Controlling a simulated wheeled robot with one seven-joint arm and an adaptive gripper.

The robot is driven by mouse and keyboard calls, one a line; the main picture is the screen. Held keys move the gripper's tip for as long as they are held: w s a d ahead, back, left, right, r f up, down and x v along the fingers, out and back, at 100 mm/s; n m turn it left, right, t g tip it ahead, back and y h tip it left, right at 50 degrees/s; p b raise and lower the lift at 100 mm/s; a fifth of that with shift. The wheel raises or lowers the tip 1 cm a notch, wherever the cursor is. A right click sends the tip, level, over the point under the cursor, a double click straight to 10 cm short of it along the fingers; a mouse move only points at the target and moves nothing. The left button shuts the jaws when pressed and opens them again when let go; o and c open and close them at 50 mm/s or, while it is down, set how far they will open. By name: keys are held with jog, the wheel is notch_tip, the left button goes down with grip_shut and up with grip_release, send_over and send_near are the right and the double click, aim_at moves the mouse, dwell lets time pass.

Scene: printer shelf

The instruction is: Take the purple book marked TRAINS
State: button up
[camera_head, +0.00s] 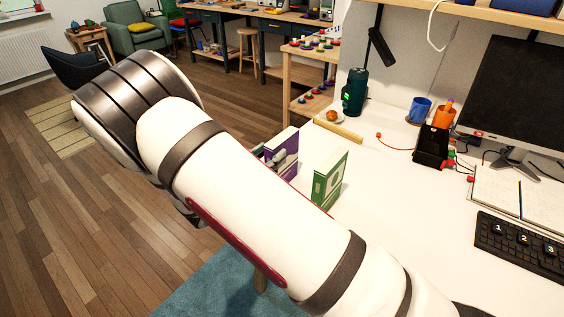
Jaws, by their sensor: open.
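A purple book (288,144) stands upright on the white desk, just past the edge of my arm. Its lower left part is hidden behind the arm. A pale and dark shape shows across its cover; I cannot tell what it is, and no title is readable. A green book (329,181) with a pale picture on its cover stands upright to the right of it, a small gap apart. My white arm crosses the view from the bottom right to the upper left. My gripper cannot be made out; the arm hides that area.
On the white desk (370,215) are a ruler-like wooden strip (338,130), a dark green bottle (355,91), a blue mug (419,110), a black stand (432,146), a notebook (508,195), a keyboard (520,245) and a monitor (530,85). The desk right of the green book is clear.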

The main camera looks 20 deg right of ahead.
aim_at(282, 143)
jog(key=shift+x, duration=3.2)
jog(key=shift+r, duration=0.1)
grip_shut()
